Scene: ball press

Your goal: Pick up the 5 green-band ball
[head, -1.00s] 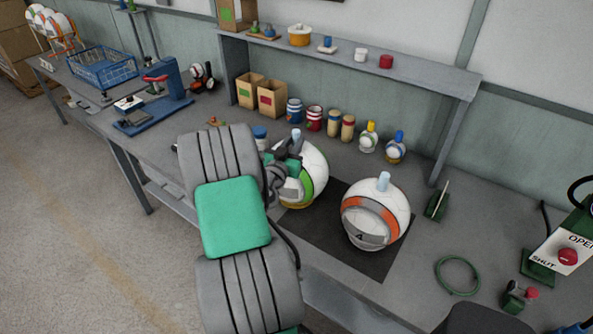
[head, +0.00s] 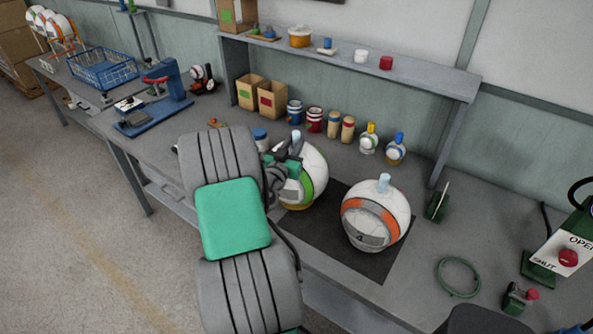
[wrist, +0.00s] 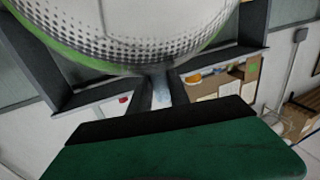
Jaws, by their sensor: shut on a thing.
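The green-band ball (head: 314,170) is white with a green stripe, a light-blue peg on top and a yellow part underneath, at the left edge of the dark mat. My gripper (head: 294,152) is at its upper left side, shut on its peg. In the wrist view the white dotted ball (wrist: 150,30) fills the top, and the light-blue peg (wrist: 161,88) sits between my gripper's fingers (wrist: 160,95). The ball's number and left side are hidden by my gripper. I cannot tell whether its underside touches the mat.
An orange-band ball (head: 377,214) marked 4 stands close by on the dark mat (head: 330,241). Bottles and tins (head: 313,119) line the back under a shelf (head: 430,82). A green ring (head: 458,277) lies right. A blue press (head: 162,92) and wire basket (head: 103,68) stand left.

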